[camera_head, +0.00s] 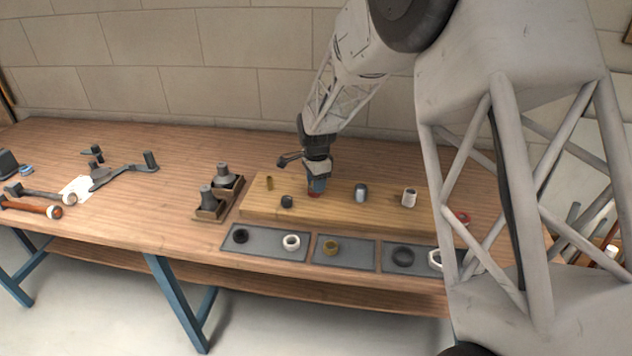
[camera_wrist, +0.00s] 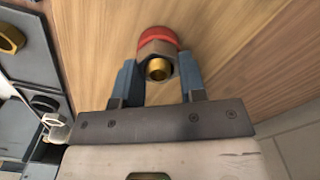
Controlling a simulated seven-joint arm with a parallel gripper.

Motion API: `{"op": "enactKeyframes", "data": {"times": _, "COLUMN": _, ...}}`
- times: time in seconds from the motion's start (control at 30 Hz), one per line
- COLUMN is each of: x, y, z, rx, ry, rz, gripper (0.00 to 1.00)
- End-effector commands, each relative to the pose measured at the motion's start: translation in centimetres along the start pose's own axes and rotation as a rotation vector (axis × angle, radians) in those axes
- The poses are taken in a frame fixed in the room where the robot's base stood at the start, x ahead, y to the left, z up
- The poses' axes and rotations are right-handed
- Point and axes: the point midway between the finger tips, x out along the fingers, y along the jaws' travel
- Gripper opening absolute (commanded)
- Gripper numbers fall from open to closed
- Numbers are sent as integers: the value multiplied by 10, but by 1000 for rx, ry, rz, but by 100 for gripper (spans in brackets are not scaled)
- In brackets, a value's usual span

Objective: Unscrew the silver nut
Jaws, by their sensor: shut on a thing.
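My gripper (camera_head: 316,184) points down over the wooden board on the bench. In the wrist view its two blue fingers (camera_wrist: 159,68) are shut on opposite sides of a hex nut (camera_wrist: 157,49), which looks grey-brown and metallic there. The nut sits around a brass threaded post (camera_wrist: 159,69) whose end shows through its middle. A red collar (camera_wrist: 158,34) lies behind the nut, against the wood. In the head view the fingers hide the nut, and only a bit of red shows at their tips.
The board (camera_head: 330,215) also carries a brass post (camera_head: 269,184), a dark nut (camera_head: 287,202), a grey cylinder (camera_head: 361,193) and a white piece (camera_head: 409,197). Grey trays (camera_head: 265,242) with several rings lie in front. A wooden holder (camera_head: 212,212) with grey parts stands left. Tools lie far left.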

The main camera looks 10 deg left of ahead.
Motion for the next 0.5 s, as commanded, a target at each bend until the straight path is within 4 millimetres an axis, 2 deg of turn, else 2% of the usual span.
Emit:
{"op": "enactKeyframes", "data": {"times": 0.27, "x": 0, "y": 0, "z": 0, "rx": -40, "ry": 0, "rz": 0, "gripper": 14}}
{"op": "enactKeyframes", "data": {"times": 0.5, "x": 0, "y": -1, "z": 0, "rx": -208, "ry": 0, "rz": 1, "gripper": 14}}
